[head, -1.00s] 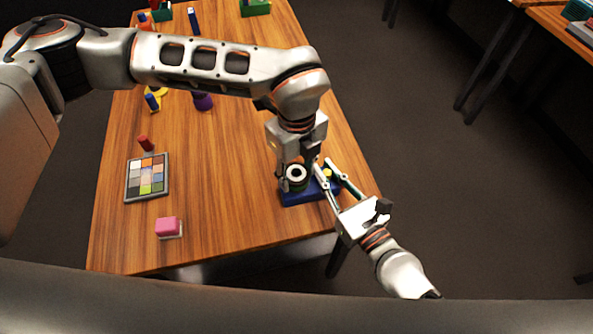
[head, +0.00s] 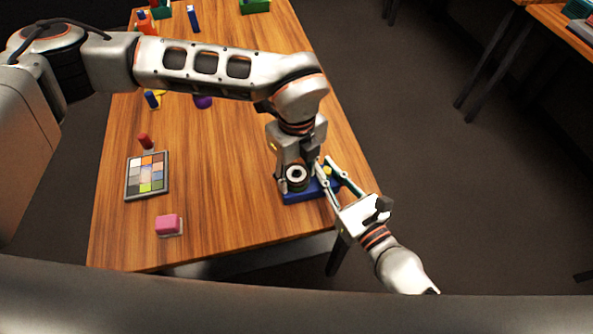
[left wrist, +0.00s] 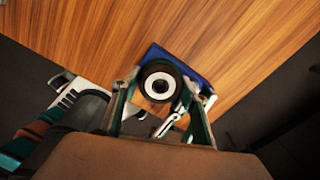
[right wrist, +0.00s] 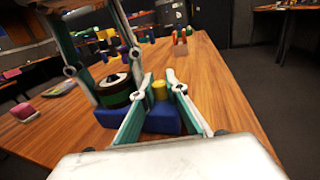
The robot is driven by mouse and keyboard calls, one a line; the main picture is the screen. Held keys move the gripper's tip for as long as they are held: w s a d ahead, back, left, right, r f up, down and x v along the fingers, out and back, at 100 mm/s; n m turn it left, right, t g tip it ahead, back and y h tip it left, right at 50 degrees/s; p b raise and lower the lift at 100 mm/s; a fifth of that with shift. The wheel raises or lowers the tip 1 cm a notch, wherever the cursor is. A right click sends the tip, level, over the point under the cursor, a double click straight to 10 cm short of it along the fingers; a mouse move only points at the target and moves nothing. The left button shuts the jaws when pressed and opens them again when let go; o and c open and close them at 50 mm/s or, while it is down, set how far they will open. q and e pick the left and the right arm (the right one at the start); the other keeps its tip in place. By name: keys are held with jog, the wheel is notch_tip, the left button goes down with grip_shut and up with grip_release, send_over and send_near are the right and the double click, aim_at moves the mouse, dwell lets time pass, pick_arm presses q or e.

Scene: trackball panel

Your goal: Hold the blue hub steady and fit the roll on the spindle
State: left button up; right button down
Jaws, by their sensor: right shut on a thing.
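The blue hub (head: 303,195) is a blue block at the table's near right edge, with a yellow post (right wrist: 160,90) on it. The roll (head: 296,176), dark with a white ring on top, stands upright over the hub's left part. It also shows in the left wrist view (left wrist: 160,86). The spindle is mostly hidden by the roll; I cannot tell how deep the roll sits. My left gripper (left wrist: 168,98) is open from above, its fingers on either side of the roll with a gap at one side. My right gripper (right wrist: 160,88) is shut on the hub at its yellow post.
Several other coloured pieces stand farther back. The table between chart and hub is clear.

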pick_arm(q)
jog(key=shift+r, duration=0.1)
notch_tip(320, 180, up, 11)
dwell(1.4)
dwell(0.3)
notch_tip(320, 180, up, 11)
dwell(1.3)
pick_arm(e)
jog(key=c, duration=1.9)
grip_release()
jog(key=shift+s+d, duration=0.1)
jog(key=shift+s, duration=0.05)
jog(key=v, duration=1.1)
jog(key=shift+s+d, duration=0.2)
jog(key=shift+s, duration=0.15)
